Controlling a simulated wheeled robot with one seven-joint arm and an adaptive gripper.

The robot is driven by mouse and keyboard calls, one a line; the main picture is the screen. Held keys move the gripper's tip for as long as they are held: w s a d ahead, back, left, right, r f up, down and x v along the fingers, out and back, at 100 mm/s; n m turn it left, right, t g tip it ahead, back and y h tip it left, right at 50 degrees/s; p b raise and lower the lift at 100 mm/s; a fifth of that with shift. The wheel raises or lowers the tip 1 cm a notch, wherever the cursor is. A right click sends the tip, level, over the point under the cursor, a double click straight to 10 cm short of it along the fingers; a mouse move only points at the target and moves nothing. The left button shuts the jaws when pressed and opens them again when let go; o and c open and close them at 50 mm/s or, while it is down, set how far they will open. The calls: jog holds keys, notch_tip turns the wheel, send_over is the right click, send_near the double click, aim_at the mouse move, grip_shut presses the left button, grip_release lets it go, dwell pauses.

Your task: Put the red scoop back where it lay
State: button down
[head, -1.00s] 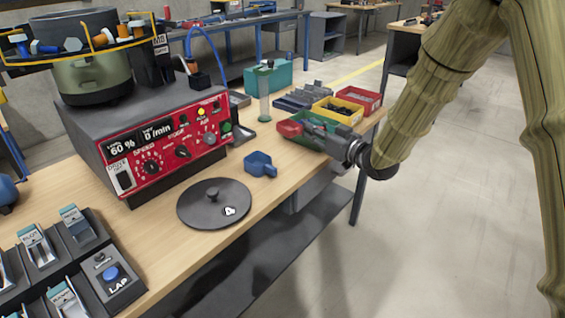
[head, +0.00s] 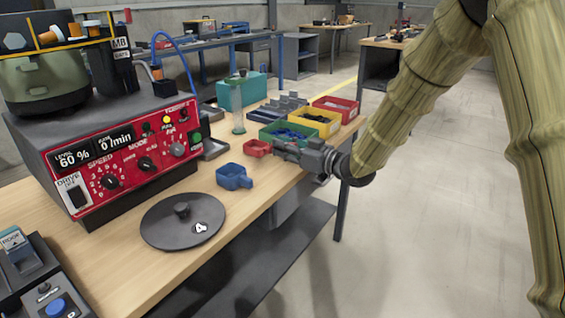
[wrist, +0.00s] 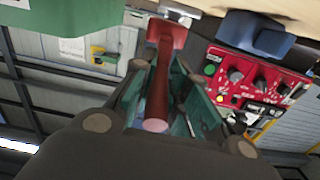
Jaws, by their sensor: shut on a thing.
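The red scoop (head: 257,147) shows in the head view at the tip of my gripper (head: 278,149), near the table's right edge. In the wrist view the scoop (wrist: 160,75) has its handle between the fingers of my gripper (wrist: 158,88), which are shut on it. Its red cup end points away from the gripper, close to the table top. Whether the scoop touches the table I cannot tell. A blue scoop (head: 234,177) lies on the table in front of it, to the left.
Green (head: 284,131), yellow (head: 315,122) and red (head: 338,106) bins stand in a row behind my gripper. A clear cylinder (head: 237,108) stands to the left. A dark round lid (head: 160,222) lies nearer, and a red control box (head: 130,150) stands left. Bare wood (head: 262,187) lies right of the blue scoop.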

jog(key=shift+f+b, duration=0.4)
jog(key=shift+f, duration=1.45)
jog(key=shift+f, duration=0.15)
jog(key=c, duration=1.4)
grip_release()
jog(key=shift+s+d, duration=0.1)
jog(key=p+v, duration=0.1)
jog(key=v, duration=1.1)
jog(key=shift+p, duration=0.3)
